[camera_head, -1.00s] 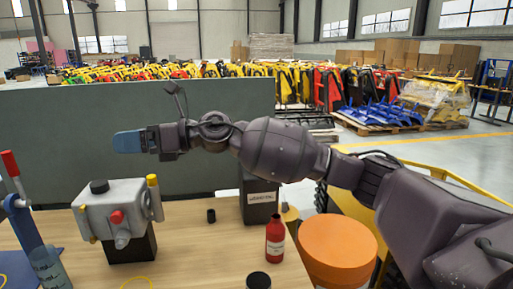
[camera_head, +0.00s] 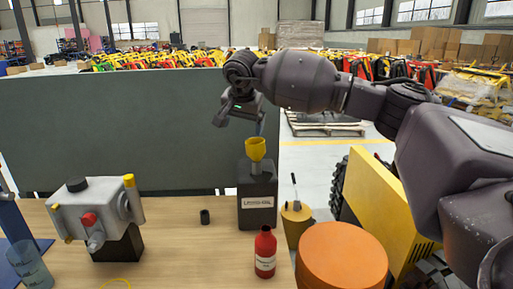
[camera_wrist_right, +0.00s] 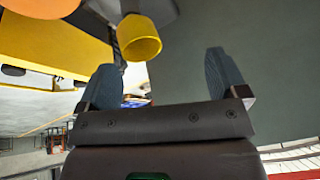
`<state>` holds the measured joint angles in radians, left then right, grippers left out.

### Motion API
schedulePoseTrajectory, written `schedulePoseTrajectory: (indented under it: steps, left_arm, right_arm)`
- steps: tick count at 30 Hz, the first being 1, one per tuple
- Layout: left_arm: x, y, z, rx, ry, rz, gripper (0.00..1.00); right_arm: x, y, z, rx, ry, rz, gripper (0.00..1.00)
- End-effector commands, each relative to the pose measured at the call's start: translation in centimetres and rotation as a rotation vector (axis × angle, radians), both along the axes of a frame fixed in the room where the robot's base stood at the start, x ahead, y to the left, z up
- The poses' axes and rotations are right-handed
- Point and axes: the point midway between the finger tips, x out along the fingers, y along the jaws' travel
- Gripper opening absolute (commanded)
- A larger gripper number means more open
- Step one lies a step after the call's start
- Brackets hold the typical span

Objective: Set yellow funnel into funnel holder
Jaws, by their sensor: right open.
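The yellow funnel (camera_head: 255,147) stands upright, wide end up, at the top of a dark grey labelled canister (camera_head: 257,190) on the wooden table. My right gripper (camera_head: 241,122) is above the funnel, pointing down, with its blue fingers apart and nothing between them. In the right wrist view the funnel (camera_wrist_right: 138,38) shows beyond the fingertips, nearer the left finger, and my open right gripper (camera_wrist_right: 165,78) is not touching it. I cannot tell for certain which thing is the funnel holder. My left gripper is out of view.
A red bottle (camera_head: 265,252) and an orange round lid (camera_head: 342,258) stand in front of the canister. A small black cap (camera_head: 205,217) and a grey machine (camera_head: 97,212) are to the left. A green-grey partition (camera_head: 120,130) rises behind the table.

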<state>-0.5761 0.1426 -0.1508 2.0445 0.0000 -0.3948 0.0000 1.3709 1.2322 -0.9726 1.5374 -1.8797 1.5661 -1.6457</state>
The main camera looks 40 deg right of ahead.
Motion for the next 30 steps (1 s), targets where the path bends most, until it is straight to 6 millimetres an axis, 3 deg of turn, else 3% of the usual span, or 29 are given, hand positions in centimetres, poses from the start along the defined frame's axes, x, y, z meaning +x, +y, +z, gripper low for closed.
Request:
schedulePoseTrajectory:
  steps: [3,11,21,30]
  left_arm:
    - [0.0,-0.2,0.0,-0.006,-0.001,0.003,0.43]
    - [-0.1,0.4,-0.1,0.01,0.002,-0.003,0.43]
    - [-0.2,0.3,-0.7,0.009,0.01,-0.006,0.43]
    - [0.3,-0.1,-0.5,-0.001,0.001,-0.002,0.43]
  right_arm:
    - [-1.1,-1.7,0.2,-0.142,0.097,0.082,0.92]
    - [-1.6,-2.2,-0.2,-0.193,0.165,0.181,0.92]
    - [-0.6,-3.5,-4.2,-0.19,0.166,0.18,0.92]
    - [0.2,-4.2,-5.9,-0.19,0.163,0.18,0.92]
